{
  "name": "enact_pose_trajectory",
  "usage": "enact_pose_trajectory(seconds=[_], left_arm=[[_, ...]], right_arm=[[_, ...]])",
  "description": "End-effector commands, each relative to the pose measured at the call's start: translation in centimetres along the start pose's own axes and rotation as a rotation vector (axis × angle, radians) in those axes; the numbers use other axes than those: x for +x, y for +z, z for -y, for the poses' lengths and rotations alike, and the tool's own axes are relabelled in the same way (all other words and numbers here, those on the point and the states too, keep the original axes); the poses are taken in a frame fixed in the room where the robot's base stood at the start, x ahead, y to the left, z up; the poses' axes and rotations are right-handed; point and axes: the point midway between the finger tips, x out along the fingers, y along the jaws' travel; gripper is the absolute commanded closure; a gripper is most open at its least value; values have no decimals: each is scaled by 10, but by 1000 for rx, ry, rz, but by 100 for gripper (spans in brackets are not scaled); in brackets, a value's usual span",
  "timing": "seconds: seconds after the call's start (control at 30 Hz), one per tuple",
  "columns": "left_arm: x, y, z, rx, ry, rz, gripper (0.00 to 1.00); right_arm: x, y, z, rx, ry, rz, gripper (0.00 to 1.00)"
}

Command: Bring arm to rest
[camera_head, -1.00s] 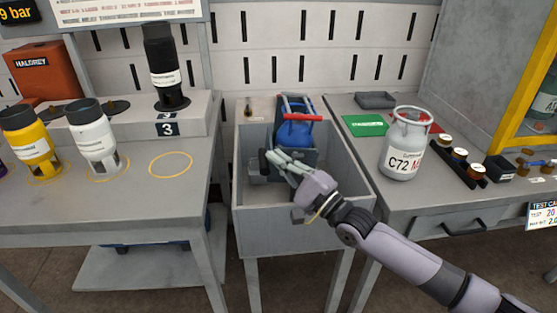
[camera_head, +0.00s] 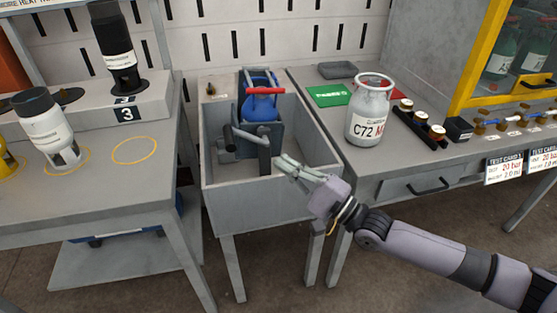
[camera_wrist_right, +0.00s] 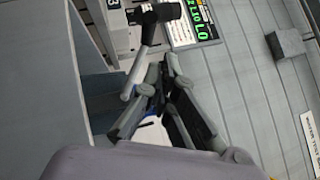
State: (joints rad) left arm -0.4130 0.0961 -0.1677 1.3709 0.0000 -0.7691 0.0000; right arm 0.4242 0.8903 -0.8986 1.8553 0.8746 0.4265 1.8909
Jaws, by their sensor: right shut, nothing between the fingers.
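My right gripper (camera_head: 284,168) is shut and empty. In the head view it sits at the front right rim of the grey bin (camera_head: 262,190), its arm coming in from the right. In the right wrist view its fingers (camera_wrist_right: 165,85) are together, with a dark handle-like part (camera_wrist_right: 155,13) beyond them. My left gripper is not in view.
A grey C72 cylinder (camera_head: 369,108) stands on the right bench beside a green card (camera_head: 330,96) and a black strip of caps (camera_head: 420,128). On the left bench are a white cylinder (camera_head: 45,128), a black cylinder (camera_head: 117,57) and an empty yellow ring (camera_head: 134,150).

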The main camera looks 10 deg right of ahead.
Motion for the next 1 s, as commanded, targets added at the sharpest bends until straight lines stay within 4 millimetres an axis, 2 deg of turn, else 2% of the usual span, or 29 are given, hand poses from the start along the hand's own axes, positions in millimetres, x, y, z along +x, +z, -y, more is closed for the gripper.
enact_pose_trajectory(seconds=[0.37, 0.47, 0.5, 0.57, 0.67, 0.7, 0.77, 0.8, 0.87, 0.9, 0.97, 1.0], left_arm=[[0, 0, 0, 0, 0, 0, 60], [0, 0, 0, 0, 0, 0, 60], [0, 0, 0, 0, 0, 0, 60], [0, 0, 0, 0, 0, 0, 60], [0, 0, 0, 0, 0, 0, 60], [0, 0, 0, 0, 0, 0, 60], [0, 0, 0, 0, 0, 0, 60], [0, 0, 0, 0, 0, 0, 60], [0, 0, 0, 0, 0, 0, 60], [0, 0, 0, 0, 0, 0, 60], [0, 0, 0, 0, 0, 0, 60], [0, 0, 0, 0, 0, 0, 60]], right_arm=[[0, 0, 0, -1, 0, 0, 100], [0, -3, -9, -34, 17, -13, 100], [-1, -5, -19, -72, 36, -26, 100], [-3, -13, -43, -162, 86, -58, 100], [-17, -34, -101, -387, 231, -129, 100], [-27, -43, -128, -486, 308, -155, 100], [-48, -57, -168, -626, 436, -184, 100], [-64, -65, -194, -708, 526, -194, 100], [-91, -74, -230, -815, 663, -195, 100], [-111, -78, -253, -876, 755, -187, 100], [-143, -81, -287, -951, 892, -160, 100], [-166, -81, -308, -992, 984, -134, 100]])
